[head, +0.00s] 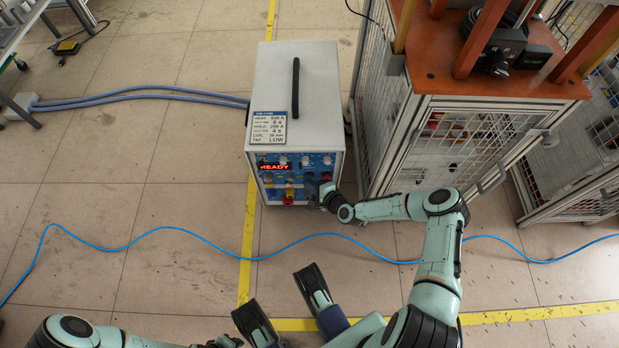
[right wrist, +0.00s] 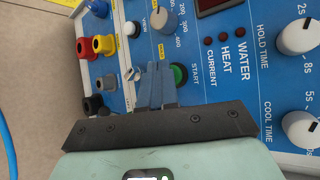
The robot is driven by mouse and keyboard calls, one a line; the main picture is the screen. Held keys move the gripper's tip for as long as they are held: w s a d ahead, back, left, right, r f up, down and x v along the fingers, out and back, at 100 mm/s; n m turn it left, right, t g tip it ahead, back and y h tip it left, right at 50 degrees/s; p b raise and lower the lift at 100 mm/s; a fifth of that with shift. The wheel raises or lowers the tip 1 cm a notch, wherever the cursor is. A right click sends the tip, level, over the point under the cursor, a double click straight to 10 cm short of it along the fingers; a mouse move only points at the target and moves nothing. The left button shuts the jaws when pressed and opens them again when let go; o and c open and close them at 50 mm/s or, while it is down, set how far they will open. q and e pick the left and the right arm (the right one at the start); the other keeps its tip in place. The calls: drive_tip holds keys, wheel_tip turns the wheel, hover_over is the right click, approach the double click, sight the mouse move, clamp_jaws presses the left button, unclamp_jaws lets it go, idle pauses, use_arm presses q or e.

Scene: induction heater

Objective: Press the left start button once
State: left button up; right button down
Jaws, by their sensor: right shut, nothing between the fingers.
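The induction heater (head: 317,105) is a pale box with a black handle and a blue front panel. In the right wrist view a green button (right wrist: 180,74) labelled START sits on this panel. My right gripper (right wrist: 156,72) is shut and empty, its grey-blue fingers just beside the green button and partly overlapping its edge in the picture. I cannot tell whether they touch it. In the head view the right gripper (head: 322,194) is at the lower right of the panel and hides part of it.
A red READY display (head: 273,167) is lit on the panel. Red, yellow and black sockets and grey knobs surround the button. A caged frame with an orange top (head: 430,75) stands close at the right. A blue cable (head: 180,229) crosses the floor.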

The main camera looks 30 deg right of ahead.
drive_tip(key=shift+w+d, duration=0.1)
drive_tip(key=shift+w, duration=0.05)
idle(0.3)
drive_tip(key=shift+s+a+p, duration=0.45)
drive_tip(key=shift+s, duration=0.3)
drive_tip(key=shift+s+a+p, duration=0.4)
drive_tip(key=shift+s+a, duration=0.05)
drive_tip(key=shift+s, duration=0.25)
drive_tip(key=shift+s+a+p, duration=0.4)
drive_tip(key=shift+s, duration=0.3)
drive_tip(key=shift+s+a+p, duration=0.4)
drive_tip(key=shift+s+a, duration=0.05)
drive_tip(key=shift+s, duration=0.25)
